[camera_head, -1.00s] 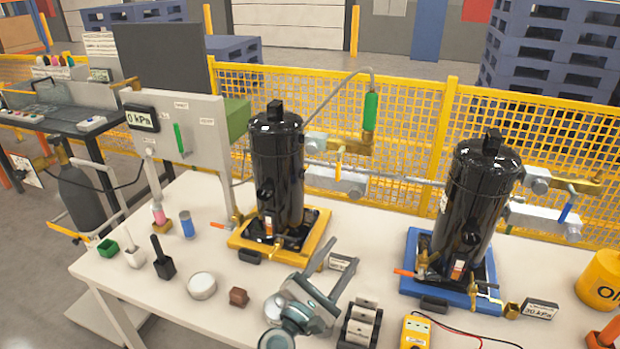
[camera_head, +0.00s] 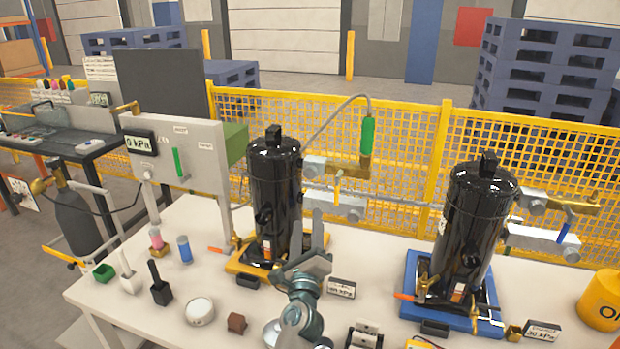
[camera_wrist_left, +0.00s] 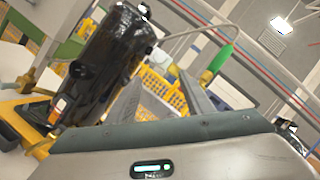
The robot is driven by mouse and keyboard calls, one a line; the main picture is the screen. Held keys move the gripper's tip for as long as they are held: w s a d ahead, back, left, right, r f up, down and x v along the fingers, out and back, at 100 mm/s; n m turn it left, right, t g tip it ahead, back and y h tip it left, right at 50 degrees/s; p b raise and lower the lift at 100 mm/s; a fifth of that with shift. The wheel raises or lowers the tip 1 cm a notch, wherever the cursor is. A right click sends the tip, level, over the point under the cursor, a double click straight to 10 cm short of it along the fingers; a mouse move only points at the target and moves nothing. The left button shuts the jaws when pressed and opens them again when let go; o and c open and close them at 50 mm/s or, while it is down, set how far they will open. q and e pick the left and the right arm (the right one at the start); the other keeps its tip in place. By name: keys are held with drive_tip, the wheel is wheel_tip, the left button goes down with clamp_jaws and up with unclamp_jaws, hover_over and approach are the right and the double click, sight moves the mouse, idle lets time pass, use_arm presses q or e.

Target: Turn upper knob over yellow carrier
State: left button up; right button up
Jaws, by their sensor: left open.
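The yellow carrier (camera_head: 246,262) sits on the white table with a black compressor (camera_head: 274,195) upright on it. To the right of the compressor top, a grey block carries the upper knob (camera_head: 314,172). A yellow lever (camera_head: 338,187) and a lower grey knob (camera_head: 354,214) are below it. My left gripper (camera_head: 308,228) is open and empty, fingers pointing up, in front of and below the upper knob, apart from it. In the left wrist view the open fingers (camera_wrist_left: 158,85) stand right of the compressor (camera_wrist_left: 105,65); the knob is not clear there. My right gripper is out of view.
A second compressor (camera_head: 474,235) stands on a blue carrier (camera_head: 413,290) to the right. A green-sleeved fitting (camera_head: 368,138) with a hose rises near the knob. A gauge panel (camera_head: 188,150) stands at left. A yellow mesh fence (camera_head: 415,150) runs behind.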

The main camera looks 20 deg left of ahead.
sight(310, 175)
use_arm(q)
drive_tip(key=x, duration=1.7)
drive_tip(key=shift+w+a, duration=0.1)
drive_tip(key=shift+w, duration=0.05)
drive_tip(key=shift+f, duration=0.1)
drive_tip(key=c, duration=1)
